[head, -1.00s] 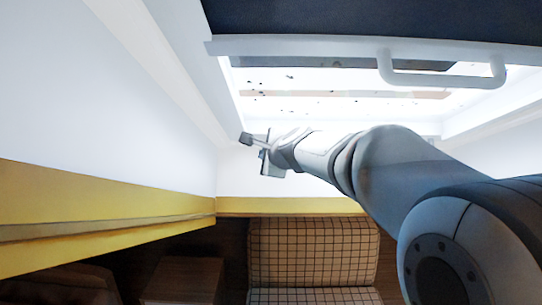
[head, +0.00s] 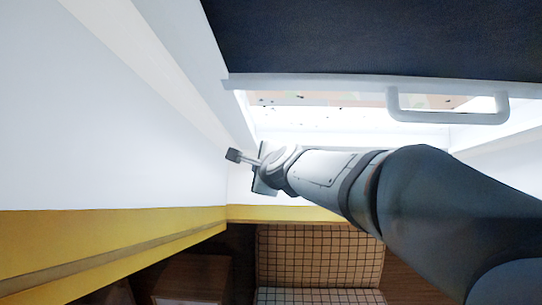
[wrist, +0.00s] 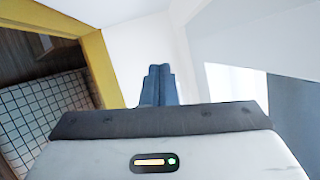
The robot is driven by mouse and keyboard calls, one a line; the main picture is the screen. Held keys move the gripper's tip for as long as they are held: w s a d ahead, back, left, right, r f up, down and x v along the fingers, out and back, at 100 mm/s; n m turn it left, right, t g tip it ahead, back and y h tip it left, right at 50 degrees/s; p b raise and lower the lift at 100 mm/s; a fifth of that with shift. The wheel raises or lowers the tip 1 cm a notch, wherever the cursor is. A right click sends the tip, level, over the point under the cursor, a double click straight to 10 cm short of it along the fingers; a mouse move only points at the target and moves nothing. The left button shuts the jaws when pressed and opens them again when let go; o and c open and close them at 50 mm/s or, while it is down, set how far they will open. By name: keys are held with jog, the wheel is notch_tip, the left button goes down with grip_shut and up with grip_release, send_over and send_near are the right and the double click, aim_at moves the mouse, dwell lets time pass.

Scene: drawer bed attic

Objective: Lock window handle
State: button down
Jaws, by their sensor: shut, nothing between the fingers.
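A white bar handle (head: 447,118) runs along the lower edge of the window sash (head: 310,84), in the upper right of the head view. The sash carries a dark blue panel (head: 380,40). My gripper (head: 233,155) is left of the handle and lower in the picture, near the white wall, clear of the handle. My forearm reaches to it from the right. In the wrist view, the two blue-grey fingers (wrist: 158,85) are together with nothing between them. The handle does not show clearly in the wrist view.
A sloped white wall (head: 90,120) with a yellow beam (head: 110,235) fills the left. A checked cushion (head: 320,255) and a brown wooden box (head: 190,277) are below. The bright window opening (head: 350,118) lies under the sash.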

jog(key=s+a+p, duration=0.1)
jog(key=a+p, duration=0.1)
jog(key=s+a+r+p, duration=0.1)
jog(key=s+a+p, duration=0.1)
jog(key=shift+s+r, duration=0.1)
jog(key=shift+r, duration=0.1)
jog(key=s+d+f+n+g+h, duration=0.1)
jog(key=s+d+f+n+g, duration=0.2)
jog(key=s+d+f+n, duration=0.2)
jog(key=s+d+f+n+g+h, duration=0.1)
jog(key=s+d+f+n+g, duration=0.2)
jog(key=s, duration=0.9)
jog(key=s+d+f+n+g+h+b, duration=0.1)
jog(key=s+d+f+n+g, duration=0.2)
jog(key=s+d+f+n, duration=0.4)
jog(key=s+d+n, duration=0.2)
jog(key=n, duration=0.2)
jog(key=shift+s+g+h, duration=0.25)
jog(key=shift+g+h, duration=0.05)
jog(key=shift+h, duration=0.1)
